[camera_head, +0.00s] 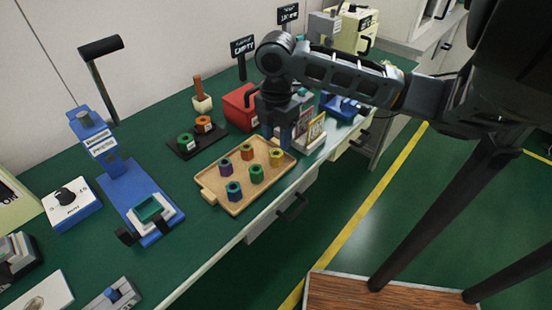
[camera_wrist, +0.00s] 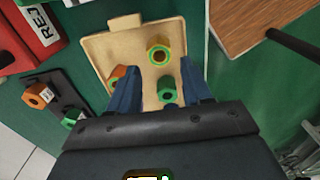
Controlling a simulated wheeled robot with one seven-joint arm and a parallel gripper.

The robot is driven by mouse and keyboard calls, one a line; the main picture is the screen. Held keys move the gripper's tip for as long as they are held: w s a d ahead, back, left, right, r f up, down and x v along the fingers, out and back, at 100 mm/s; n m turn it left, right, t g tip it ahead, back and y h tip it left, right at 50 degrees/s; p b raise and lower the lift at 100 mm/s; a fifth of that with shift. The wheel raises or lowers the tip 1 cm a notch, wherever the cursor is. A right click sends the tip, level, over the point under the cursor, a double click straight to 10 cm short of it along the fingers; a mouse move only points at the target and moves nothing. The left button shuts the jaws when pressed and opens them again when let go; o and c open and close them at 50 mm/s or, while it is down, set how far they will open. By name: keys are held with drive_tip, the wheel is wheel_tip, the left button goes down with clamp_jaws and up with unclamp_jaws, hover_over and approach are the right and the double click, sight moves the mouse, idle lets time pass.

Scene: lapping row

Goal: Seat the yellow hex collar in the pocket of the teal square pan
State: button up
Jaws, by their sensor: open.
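The yellow hex collar (camera_head: 276,157) stands upright in the wooden tray, at its right end near my gripper. It also shows in the wrist view (camera_wrist: 159,50), just beyond and between my fingertips, with nothing gripping it. My gripper (camera_head: 286,146) is open and empty over the tray's right end; its two fingers show apart in the wrist view (camera_wrist: 161,68). The teal square pan (camera_head: 149,209) sits on a light block on the blue press-like fixture at the left. Its pocket is too small to make out clearly.
The wooden tray (camera_head: 207,194) also holds purple (camera_head: 225,167), orange (camera_head: 247,154), green (camera_head: 256,172) and blue (camera_head: 234,190) collars. A dark board (camera_head: 180,153) with collars and a red bin (camera_head: 238,107) stand behind. The blue fixture's upright (camera_head: 96,146) rises behind the pan. Green bench lies clear between tray and fixture.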

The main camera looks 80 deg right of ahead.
sight(276, 154)
wheel_tip(276, 154, down, 7)
drive_tip(key=shift+r+p, duration=0.1)
drive_tip(key=shift+p, duration=0.2)
drive_tip(key=c, duration=0.7)
drive_tip(key=shift+c, duration=0.3)
drive_tip(key=shift+r, duration=0.15)
